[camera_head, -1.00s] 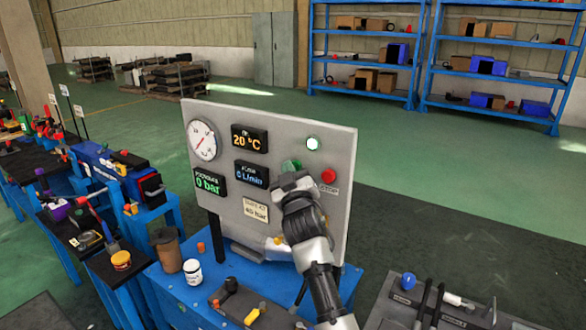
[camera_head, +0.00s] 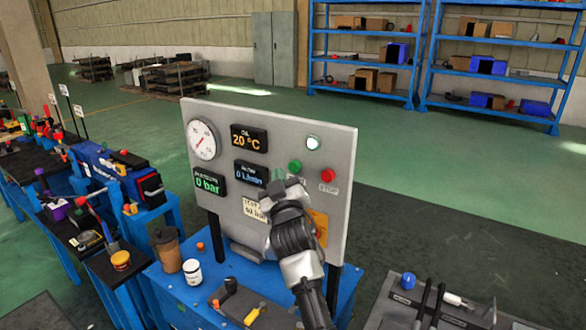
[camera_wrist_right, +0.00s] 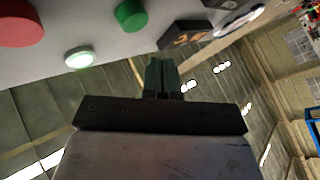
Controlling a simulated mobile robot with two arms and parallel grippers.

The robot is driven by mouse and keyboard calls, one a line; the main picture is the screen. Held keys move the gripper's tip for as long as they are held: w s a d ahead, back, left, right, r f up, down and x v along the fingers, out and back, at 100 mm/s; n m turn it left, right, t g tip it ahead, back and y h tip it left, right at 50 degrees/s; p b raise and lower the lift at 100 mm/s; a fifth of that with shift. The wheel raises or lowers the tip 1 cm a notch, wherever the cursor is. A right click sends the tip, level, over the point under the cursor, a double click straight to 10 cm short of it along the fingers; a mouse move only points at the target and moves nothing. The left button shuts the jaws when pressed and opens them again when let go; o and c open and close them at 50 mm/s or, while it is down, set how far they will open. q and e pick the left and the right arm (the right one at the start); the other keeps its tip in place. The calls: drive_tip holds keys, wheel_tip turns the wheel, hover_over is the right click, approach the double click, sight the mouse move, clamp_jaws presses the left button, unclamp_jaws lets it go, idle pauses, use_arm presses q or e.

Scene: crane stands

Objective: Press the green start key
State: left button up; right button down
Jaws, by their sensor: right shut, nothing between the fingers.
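The green start key (camera_head: 295,166) is a round button on the grey upright panel (camera_head: 345,150), left of the red stop button (camera_head: 327,175) and below a lit white lamp (camera_head: 312,143). My right gripper (camera_head: 277,185) is in front of the panel, just below and left of the green key in the head view. The green key is in full view and sticks out from the panel. In the right wrist view the shut, empty fingers (camera_wrist_right: 162,72) are apart from the green key (camera_wrist_right: 131,15), which shows up and left of their tips. My left gripper is not in view.
A dial gauge (camera_head: 202,140) and several dark displays are on the panel's left. A yellow plate with a control (camera_head: 319,228) is partly hidden behind my right arm. The blue bench (camera_head: 170,285) below holds a white jar (camera_head: 193,271) and tools.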

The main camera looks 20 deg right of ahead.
drive_tip(key=shift+s+a, duration=0.9)
drive_tip(key=shift+a, duration=0.3)
drive_tip(key=shift+a+f, duration=0.1)
drive_tip(key=shift+f, duration=0.1)
